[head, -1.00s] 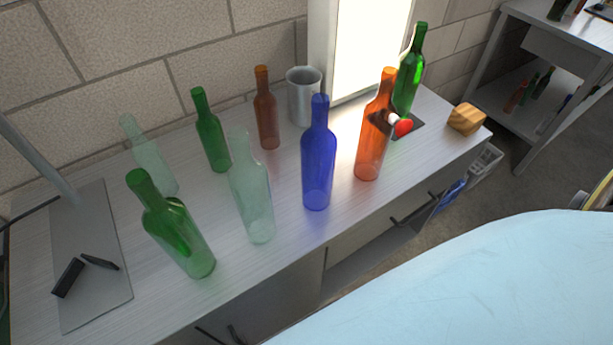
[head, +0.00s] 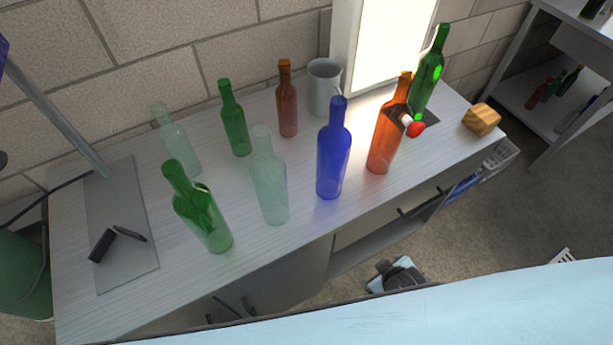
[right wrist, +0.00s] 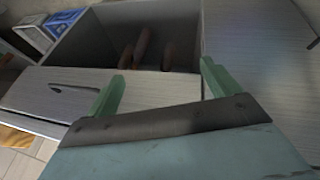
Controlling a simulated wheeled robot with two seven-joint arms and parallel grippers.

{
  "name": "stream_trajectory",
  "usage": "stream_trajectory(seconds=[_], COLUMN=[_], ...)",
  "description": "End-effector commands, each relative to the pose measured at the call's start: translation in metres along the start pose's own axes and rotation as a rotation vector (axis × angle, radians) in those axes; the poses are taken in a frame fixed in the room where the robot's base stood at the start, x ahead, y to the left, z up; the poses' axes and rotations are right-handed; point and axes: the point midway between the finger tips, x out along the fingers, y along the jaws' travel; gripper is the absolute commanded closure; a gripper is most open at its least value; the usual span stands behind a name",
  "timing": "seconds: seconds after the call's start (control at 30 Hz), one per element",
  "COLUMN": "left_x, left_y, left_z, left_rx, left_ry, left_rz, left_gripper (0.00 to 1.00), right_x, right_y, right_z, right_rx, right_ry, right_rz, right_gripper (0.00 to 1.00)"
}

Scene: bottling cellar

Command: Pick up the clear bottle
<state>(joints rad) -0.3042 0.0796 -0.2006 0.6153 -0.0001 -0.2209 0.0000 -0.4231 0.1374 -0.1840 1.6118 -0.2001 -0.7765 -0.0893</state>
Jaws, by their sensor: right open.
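Two clear, pale greenish bottles stand upright on the bench in the head view. The nearer clear bottle (head: 270,185) is between a green bottle (head: 205,215) and a blue bottle (head: 333,160). The farther clear bottle (head: 179,145) is behind, towards the wall. In the right wrist view my right gripper (right wrist: 160,86) is open, with two green fingers wide apart and nothing between them. It faces the bench front and an open compartment; no clear bottle shows there. My left gripper is not in view.
Dark brown objects lie in the compartment (right wrist: 195,35).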

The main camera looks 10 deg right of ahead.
Motion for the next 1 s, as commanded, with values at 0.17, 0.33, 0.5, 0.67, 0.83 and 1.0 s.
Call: stream_trajectory(seconds=[0.17, 0.33, 0.5, 0.67, 0.83, 1.0], left_x=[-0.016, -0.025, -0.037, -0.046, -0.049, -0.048], left_y=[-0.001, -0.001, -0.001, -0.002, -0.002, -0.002], left_z=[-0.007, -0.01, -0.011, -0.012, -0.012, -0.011], left_rx=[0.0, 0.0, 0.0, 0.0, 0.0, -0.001], left_ry=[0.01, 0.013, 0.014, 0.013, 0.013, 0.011], left_rz=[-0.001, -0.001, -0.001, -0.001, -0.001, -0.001], left_gripper=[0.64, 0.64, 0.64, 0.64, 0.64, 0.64], right_x=[-0.055, -0.111, -0.196, -0.262, -0.27, -0.232], right_y=[0.058, 0.095, 0.095, 0.063, 0.016, -0.018], right_z=[-0.077, -0.158, -0.24, -0.281, -0.281, -0.253], right_rx=[-0.248, -0.667, -1.203, -1.688, -2.205, 2.651], right_ry=[0.188, 0.425, 0.653, 0.779, 0.846, -0.891], right_rz=[0.211, 0.504, 0.872, 1.199, 1.41, -1.412], right_gripper=[0.11, 0.11, 0.11, 0.11, 0.11, 0.11])
